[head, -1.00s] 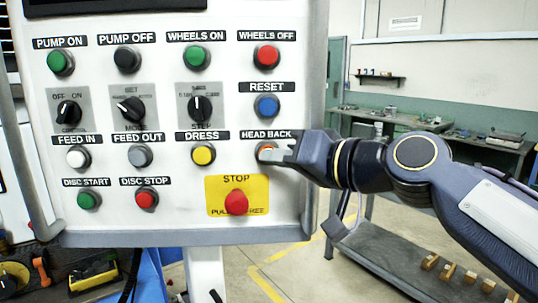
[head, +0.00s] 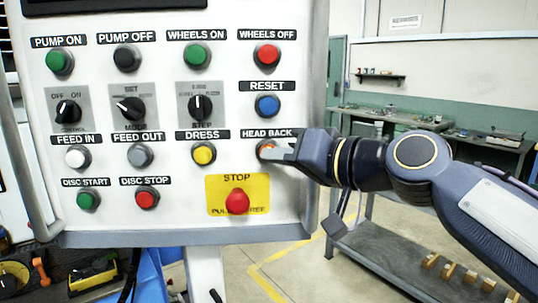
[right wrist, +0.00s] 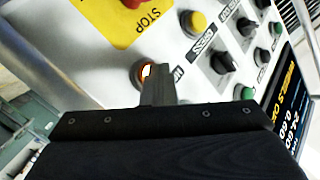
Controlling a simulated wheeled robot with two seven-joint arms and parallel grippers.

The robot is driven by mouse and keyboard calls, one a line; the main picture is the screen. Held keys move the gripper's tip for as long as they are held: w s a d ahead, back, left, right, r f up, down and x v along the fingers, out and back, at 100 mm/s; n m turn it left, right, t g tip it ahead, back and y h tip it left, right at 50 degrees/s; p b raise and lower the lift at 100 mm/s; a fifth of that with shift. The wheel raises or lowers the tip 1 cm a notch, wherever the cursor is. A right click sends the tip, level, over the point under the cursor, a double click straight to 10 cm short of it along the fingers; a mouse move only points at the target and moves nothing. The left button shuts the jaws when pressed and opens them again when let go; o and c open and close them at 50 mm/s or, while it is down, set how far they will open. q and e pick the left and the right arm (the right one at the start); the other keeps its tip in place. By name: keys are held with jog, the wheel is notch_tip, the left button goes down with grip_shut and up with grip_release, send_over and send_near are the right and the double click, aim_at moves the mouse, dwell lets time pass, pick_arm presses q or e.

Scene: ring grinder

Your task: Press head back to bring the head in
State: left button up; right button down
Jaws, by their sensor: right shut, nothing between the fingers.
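The HEAD BACK button (head: 264,149) is on the white control panel (head: 120,222), under its black label at the right side. It shows orange-red with a metal ring, and my gripper partly covers it. My right gripper (head: 272,152) is shut and empty, with its fingertips at the button's face. In the right wrist view the button (right wrist: 146,70) glows orange and white behind the fingertips (right wrist: 155,72). Whether the fingers touch it or the button is pushed in, I cannot tell. My left gripper is not in view.
The red STOP button (head: 237,201) on its yellow plate sits just below HEAD BACK. The blue RESET button (head: 266,105) is just above, and the yellow DRESS button (head: 203,153) is to the left. A workbench (head: 400,117) stands behind at the right.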

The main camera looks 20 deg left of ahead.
jog(key=shift+s+a+f, duration=0.15)
jog(key=shift+s, duration=0.55)
jog(key=s, duration=0.1)
jog(key=s+d, duration=0.1)
jog(key=s, duration=0.1)
jog(key=s+b, duration=0.1)
jog(key=shift+s+d, duration=0.35)
jog(key=shift+d, duration=0.05)
